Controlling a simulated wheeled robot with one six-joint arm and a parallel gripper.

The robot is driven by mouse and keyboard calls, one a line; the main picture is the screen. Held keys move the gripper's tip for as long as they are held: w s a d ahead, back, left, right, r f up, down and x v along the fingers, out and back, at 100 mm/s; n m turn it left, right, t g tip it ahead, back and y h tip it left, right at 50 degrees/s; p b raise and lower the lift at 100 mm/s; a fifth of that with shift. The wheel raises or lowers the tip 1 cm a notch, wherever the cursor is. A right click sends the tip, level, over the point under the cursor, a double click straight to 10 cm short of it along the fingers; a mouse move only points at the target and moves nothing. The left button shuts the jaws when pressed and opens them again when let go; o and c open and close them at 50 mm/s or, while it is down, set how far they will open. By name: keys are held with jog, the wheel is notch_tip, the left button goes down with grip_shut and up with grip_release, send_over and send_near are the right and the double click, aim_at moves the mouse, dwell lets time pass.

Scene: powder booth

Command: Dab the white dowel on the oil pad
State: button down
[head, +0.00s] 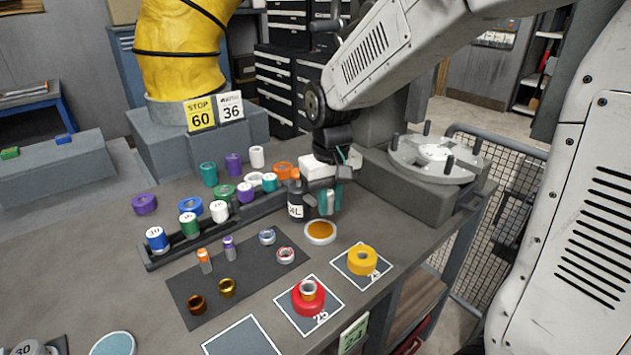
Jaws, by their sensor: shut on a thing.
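My gripper (329,203) points down just behind the oil pad, its teal-edged fingers shut on a small pale piece that looks like the white dowel (330,205). The fingers hide most of it. The oil pad (320,231) is a round white dish with an amber surface on the table's right part. The held piece is above and slightly behind the pad; I cannot tell whether they touch. The black oil bottle (296,208) with a white label stands close to the left of my gripper.
A dark rack (171,255) with several coloured cylinders runs behind a dark mat (184,291) bearing small rings and bottles. A grey turntable (405,161) stands at right.

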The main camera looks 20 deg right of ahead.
aim_at(327, 235)
jog(key=shift+w, duration=0.35)
jog(key=shift+w+f, duration=0.1)
jog(key=shift+f, duration=2.8)
jog(key=shift+f, duration=0.65)
jog(key=shift+r, duration=0.15)
jog(key=shift+r, duration=3.35)
